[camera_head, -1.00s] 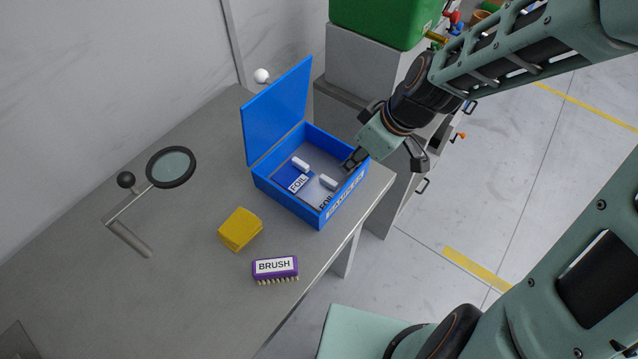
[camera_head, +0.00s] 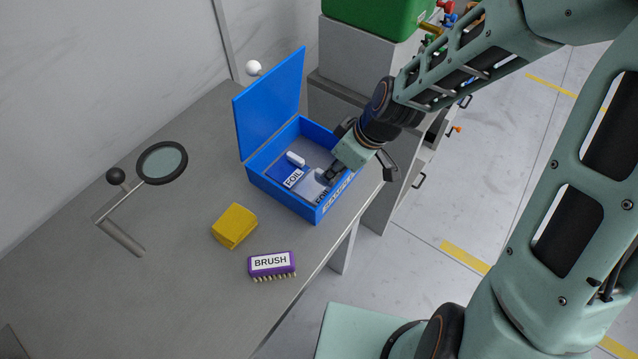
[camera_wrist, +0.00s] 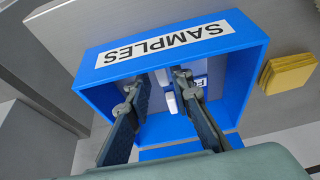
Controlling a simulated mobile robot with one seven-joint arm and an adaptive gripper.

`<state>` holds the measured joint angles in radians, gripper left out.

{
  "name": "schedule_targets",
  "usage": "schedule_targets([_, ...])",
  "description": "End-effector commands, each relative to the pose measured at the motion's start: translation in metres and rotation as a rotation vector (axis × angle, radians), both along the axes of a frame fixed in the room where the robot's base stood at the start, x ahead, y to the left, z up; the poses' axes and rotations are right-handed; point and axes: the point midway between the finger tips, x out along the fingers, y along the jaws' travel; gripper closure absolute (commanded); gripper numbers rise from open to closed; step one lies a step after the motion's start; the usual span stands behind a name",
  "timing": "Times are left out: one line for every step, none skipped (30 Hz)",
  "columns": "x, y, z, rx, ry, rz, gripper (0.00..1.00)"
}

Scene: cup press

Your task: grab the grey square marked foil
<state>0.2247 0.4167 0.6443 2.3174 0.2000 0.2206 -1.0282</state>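The grey square marked foil (camera_head: 311,187) lies in the open blue box (camera_head: 268,186), on the side near the box's labelled wall. My gripper partly covers it and its white handle in the head view. A blue square marked foil (camera_head: 284,174) with a white handle lies beside it. My gripper (camera_head: 326,176) reaches down into the box over the grey square. In the wrist view, the gripper's two fingers (camera_wrist: 158,82) are apart, with a white piece (camera_wrist: 170,102) showing between them. A foil label is partly hidden by the right finger there. I cannot tell whether the fingers touch anything.
The box's blue lid (camera_head: 270,105) stands open at the back. A magnifier (camera_head: 162,163) stands left. A green container (camera_head: 375,15) is behind. The table's left front is clear.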

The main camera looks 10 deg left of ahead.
Motion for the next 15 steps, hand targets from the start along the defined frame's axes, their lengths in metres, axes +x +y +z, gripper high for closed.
schedule_targets([0.0,0.004,-0.006,0.001,0.002,0.003,0.8])
schedule_targets([0.0,0.005,-0.009,0.0,0.002,0.003,0.8])
schedule_targets([0.001,0.007,-0.013,0.0,0.003,0.002,0.8])
schedule_targets([0.002,0.008,-0.017,0.001,0.001,0.002,0.8])
schedule_targets([0.002,0.01,-0.019,0.001,0.001,0.002,0.8])
schedule_targets([0.003,0.011,-0.023,0.001,0.003,0.001,0.8])
schedule_targets([0.004,0.011,-0.025,0.0,0.001,0.0,0.8])
schedule_targets([0.004,0.012,-0.026,0.0,0.0,0.0,0.8])
schedule_targets([0.005,0.012,-0.027,0.001,-0.001,0.0,0.8])
schedule_targets([0.005,0.012,-0.028,0.001,-0.001,0.0,0.8])
schedule_targets([0.005,0.013,-0.028,0.001,-0.001,0.0,0.8])
schedule_targets([0.005,0.013,-0.029,0.001,-0.001,0.0,0.8])
schedule_targets([0.005,0.012,-0.029,0.001,-0.001,0.0,0.8])
schedule_targets([0.005,0.012,-0.028,0.001,-0.001,0.0,0.8])
schedule_targets([0.005,0.012,-0.028,0.001,-0.001,0.0,0.8])
